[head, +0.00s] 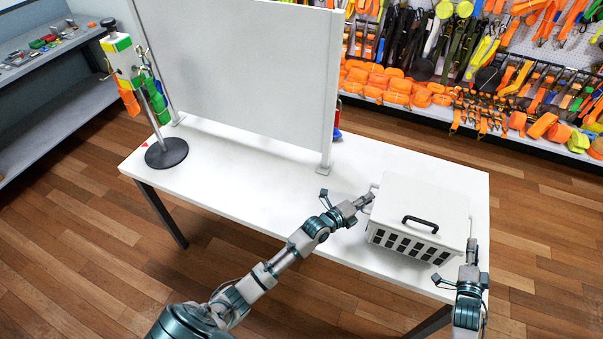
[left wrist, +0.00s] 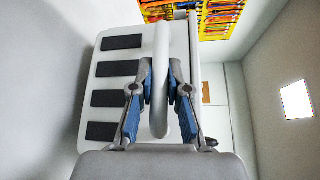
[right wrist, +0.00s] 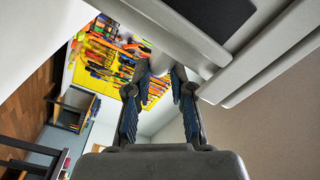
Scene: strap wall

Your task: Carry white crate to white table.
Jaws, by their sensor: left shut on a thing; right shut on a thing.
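The white crate (head: 433,195) has a closed lid with a black handle and a front with dark square openings. It is over the right part of the white table (head: 253,199); I cannot tell whether its base touches the top. My left gripper (head: 368,199) is at the crate's left side, shut on its white side handle (left wrist: 161,75). My right gripper (head: 472,246) is at the crate's right side, shut on the handle there. In the right wrist view the crate's underside edge (right wrist: 190,38) is above the fingers, and the handle is mostly hidden.
A white upright panel (head: 240,70) stands along the table's back left. A stand with a round dark base (head: 167,153) and hanging straps is at the table's left end. The front middle of the table is clear. Shelves of orange straps (head: 385,85) are behind.

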